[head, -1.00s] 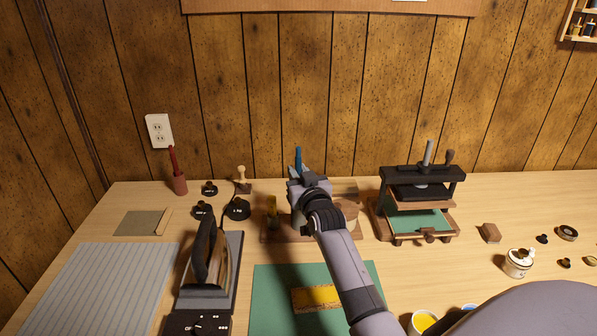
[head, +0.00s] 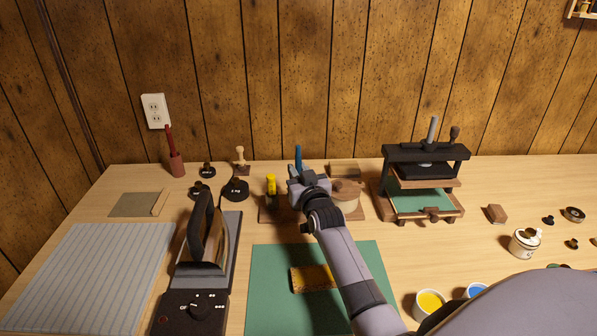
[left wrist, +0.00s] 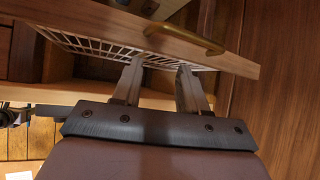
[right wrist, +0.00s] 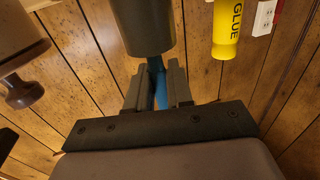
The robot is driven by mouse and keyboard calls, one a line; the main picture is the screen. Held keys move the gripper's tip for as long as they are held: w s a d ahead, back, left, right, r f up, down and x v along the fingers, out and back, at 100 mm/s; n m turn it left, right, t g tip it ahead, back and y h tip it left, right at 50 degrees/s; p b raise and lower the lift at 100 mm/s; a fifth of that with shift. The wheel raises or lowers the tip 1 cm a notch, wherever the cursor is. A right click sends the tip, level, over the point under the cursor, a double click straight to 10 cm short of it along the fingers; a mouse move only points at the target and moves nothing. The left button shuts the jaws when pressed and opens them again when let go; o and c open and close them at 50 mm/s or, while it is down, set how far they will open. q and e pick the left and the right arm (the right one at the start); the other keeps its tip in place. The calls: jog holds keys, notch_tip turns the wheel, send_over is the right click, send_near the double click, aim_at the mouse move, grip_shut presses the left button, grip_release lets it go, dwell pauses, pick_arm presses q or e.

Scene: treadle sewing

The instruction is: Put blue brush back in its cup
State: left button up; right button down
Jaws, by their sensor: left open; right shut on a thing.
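My right gripper (head: 306,181) is shut on the blue brush (head: 298,158), whose handle stands about upright above the fingers in the head view. In the right wrist view the fingers (right wrist: 158,92) close on the blue handle (right wrist: 157,78). A dark grey cylinder (right wrist: 145,25), which looks like the cup, covers the brush's other end there. I cannot tell whether that end is inside the cup or behind it. In the head view my gripper and arm mostly hide the cup. My left gripper (left wrist: 160,85) is open and empty, in front of a wooden drawer-like panel with a wire grid.
A yellow glue bottle (head: 271,186) stands just left of my right gripper, and a round wooden piece (head: 347,195) to its right. A press (head: 425,185) is farther right. An iron (head: 204,240) and a red brush in a red cup (head: 177,165) are left.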

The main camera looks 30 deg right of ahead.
jog(key=c, duration=0.9)
grip_release()
pick_arm(q)
jog(key=shift+r+p, duration=0.45)
jog(key=shift+r, duration=0.05)
pick_arm(e)
jog(key=shift+s+a+r, duration=0.1)
jog(key=shift+s, duration=0.2)
pick_arm(q)
notch_tip(320, 180, up, 5)
jog(key=p, duration=0.5)
pick_arm(e)
jog(key=v, duration=0.6)
jog(key=shift+s+a, duration=0.1)
jog(key=shift+s, duration=0.15)
